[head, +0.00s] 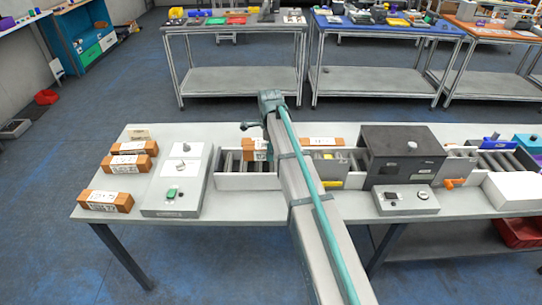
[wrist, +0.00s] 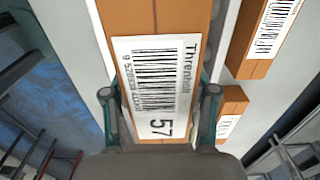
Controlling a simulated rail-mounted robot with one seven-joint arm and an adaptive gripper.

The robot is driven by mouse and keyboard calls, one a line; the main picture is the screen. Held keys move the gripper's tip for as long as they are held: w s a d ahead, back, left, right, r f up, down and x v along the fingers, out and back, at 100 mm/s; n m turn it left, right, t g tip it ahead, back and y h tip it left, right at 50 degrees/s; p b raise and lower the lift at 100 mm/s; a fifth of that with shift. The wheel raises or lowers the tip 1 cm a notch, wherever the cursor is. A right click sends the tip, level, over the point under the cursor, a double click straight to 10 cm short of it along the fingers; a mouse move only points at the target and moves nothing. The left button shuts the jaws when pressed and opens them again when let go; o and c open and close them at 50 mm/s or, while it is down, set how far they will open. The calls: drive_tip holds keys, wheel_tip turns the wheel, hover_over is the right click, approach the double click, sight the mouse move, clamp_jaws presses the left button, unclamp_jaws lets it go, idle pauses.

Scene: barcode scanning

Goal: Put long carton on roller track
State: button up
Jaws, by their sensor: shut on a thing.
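My gripper (wrist: 160,98) is shut on a long orange-brown carton (wrist: 152,18) in the wrist view, with one finger at each side. The carton's white label has a barcode, the name "Threnholt" and "57". In the head view, my arm hides most of the gripper and its grasp. A brown carton (head: 257,152) shows left of the arm at the roller track (head: 228,181). Another brown piece (head: 322,142) shows right of the arm. I cannot tell which is held. The track has dark rollers in a pale frame; its middle is hidden by my arm.
Brown labelled cartons (head: 105,201) lie at the table's left. A panel with a green button (head: 170,203) stands beside them. A dark box (head: 403,150) stands over the line to the right. The wrist view shows two other cartons, one upper right (wrist: 262,40) and one smaller (wrist: 233,108).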

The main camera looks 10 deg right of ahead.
sight(271, 163)
drive_tip(key=shift+w+d+f, duration=0.2)
drive_tip(key=shift+w, duration=0.05)
drive_tip(key=shift+f+p, duration=0.5)
drive_tip(key=shift+f, duration=1.15)
drive_tip(key=shift+f, duration=0.15)
drive_tip(key=o, duration=1.6)
wheel_tip(271, 163, up, 12)
drive_tip(key=b, duration=0.3)
